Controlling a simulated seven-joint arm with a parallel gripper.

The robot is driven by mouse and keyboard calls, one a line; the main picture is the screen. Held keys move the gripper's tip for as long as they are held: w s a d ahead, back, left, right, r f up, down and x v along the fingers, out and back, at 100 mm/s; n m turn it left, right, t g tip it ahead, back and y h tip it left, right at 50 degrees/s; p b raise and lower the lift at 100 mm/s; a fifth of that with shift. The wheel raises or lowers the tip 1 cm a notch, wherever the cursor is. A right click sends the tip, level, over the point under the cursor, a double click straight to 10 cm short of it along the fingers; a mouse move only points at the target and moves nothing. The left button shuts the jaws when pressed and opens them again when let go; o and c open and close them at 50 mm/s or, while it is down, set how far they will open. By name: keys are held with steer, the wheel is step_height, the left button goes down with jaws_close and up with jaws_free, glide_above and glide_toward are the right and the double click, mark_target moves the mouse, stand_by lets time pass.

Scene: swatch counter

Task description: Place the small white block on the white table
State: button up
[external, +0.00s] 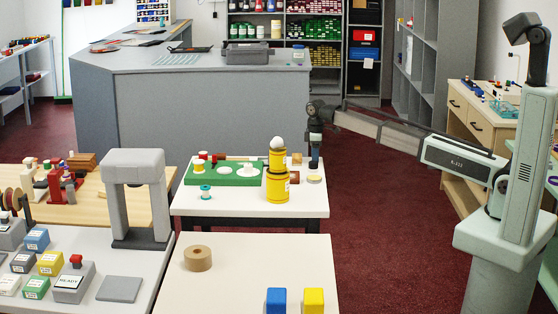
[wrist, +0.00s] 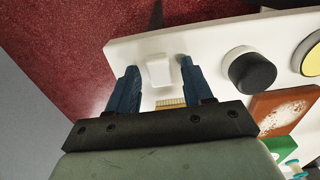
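The small white block (wrist: 159,73) shows in the wrist view, upright-looking and close to the edge of the white table (wrist: 128,48). My gripper (wrist: 158,65) is open, with its two blue fingers on either side of the block. A gap shows between the block and the left finger; the right finger is closer, and I cannot tell if it touches. In the external view my gripper (external: 315,163) points down over the right end of the white table (external: 228,207). I cannot make out the block for certain there.
Beside the block in the wrist view are a black cylinder (wrist: 252,70), a yellow-topped round thing (wrist: 313,58) and a brown block (wrist: 284,108). In the external view, yellow cans (external: 277,187) and a green board (external: 223,174) stand left of my gripper. Red floor lies right of the table.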

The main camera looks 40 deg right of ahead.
step_height(320, 180, up, 12)
steer(key=shift+r, duration=0.2)
stand_by(0.7)
steer(key=shift+f, duration=0.1)
steer(key=s+d+f+m, duration=0.2)
steer(key=s+d+f, duration=0.1)
steer(key=s+f, duration=0.55)
steer(key=s+d+f+m, duration=0.25)
steer(key=s+f, duration=0.35)
steer(key=f, duration=0.5)
steer(key=s+d+f+m, duration=0.2)
steer(key=s+d+f, duration=0.2)
steer(key=s+f, duration=0.45)
steer(key=s+f+g, duration=0.2)
steer(key=s+f, duration=0.7)
steer(key=s, duration=0.4)
steer(key=s+d+f+m+g, duration=0.1)
steer(key=s+f+g, duration=0.1)
steer(key=s+f, duration=0.8)
steer(key=s+d+f+m+g, duration=0.1)
steer(key=s+f+g, duration=0.1)
steer(key=s+f, duration=0.8)
steer(key=s, duration=0.6)
steer(key=shift+s+d+g, duration=0.15)
steer(key=shift+s+g, duration=0.05)
steer(key=shift+g, duration=0.1)
